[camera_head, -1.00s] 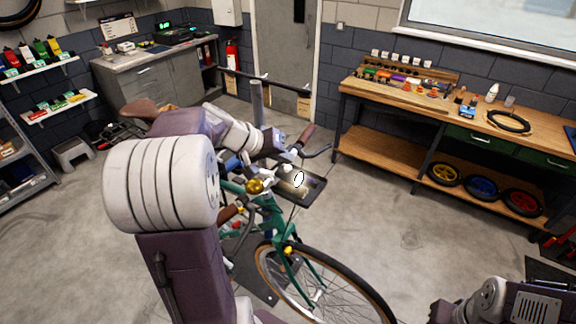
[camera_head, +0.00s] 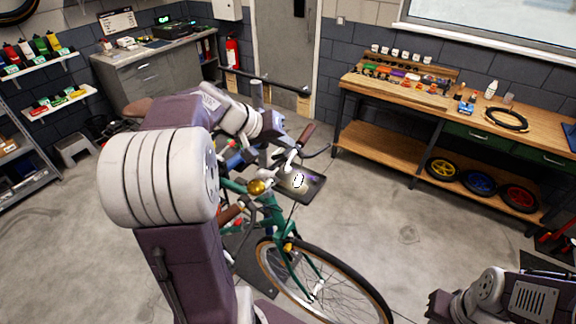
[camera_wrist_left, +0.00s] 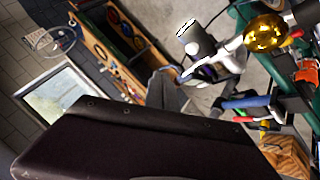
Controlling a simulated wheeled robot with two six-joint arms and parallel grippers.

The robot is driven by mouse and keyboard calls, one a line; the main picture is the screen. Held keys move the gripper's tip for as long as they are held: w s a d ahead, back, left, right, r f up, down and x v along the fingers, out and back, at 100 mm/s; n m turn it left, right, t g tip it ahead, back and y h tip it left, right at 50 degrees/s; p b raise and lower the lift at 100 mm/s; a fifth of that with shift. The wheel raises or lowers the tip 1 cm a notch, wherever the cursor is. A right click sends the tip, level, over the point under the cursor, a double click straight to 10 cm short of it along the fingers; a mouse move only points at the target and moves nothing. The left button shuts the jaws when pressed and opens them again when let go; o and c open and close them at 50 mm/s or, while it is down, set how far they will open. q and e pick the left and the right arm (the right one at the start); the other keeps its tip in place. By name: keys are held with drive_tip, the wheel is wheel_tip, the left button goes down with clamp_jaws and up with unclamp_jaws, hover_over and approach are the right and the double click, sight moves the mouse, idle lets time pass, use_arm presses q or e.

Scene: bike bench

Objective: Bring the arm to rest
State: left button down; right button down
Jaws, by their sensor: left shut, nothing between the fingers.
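My left arm (camera_head: 160,180) comes in from the left and reaches forward over the bike. Its forearm and wrist (camera_head: 238,118) lie beside the handlebar, close to it in the picture. My left gripper is shut and empty; its fingertips are hard to make out in the head view. A large dark part of it (camera_wrist_left: 140,145) fills the lower part of the left wrist view. Of my right arm (camera_head: 490,295) only some links show at the lower right; its gripper is out of view.
A green bike (camera_head: 272,215) stands in front of me, with a gold bell (camera_head: 257,187) and a brown grip (camera_head: 307,133). The bell also shows in the wrist view (camera_wrist_left: 265,32). A wooden workbench (camera_head: 400,92) stands at the right. Floor between bike and bench is clear.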

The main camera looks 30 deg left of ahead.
use_arm(q)
drive_tip(key=s+d+f+m+g+h+b, duration=0.1)
drive_tip(key=s+d+f+m+g+b, duration=0.15)
drive_tip(key=d+f+b, duration=0.4)
drive_tip(key=s+d+f+m+g+h+b, duration=0.1)
drive_tip(key=s+d+f+m+g+b, duration=0.2)
drive_tip(key=d+f, duration=0.65)
drive_tip(key=s+a+f+g+y+b, duration=0.1)
drive_tip(key=s+a+f+y+b, duration=0.1)
drive_tip(key=s+f, duration=0.4)
drive_tip(key=s+a+f+n+y+b, duration=0.1)
drive_tip(key=s+a+f+y+b, duration=0.1)
drive_tip(key=s+f, duration=0.4)
wheel_tip(320, 180, down, 6)
drive_tip(key=shift+a+r+g+y, duration=0.2)
drive_tip(key=shift+a+g+y, duration=0.15)
drive_tip(key=shift+y, duration=0.35)
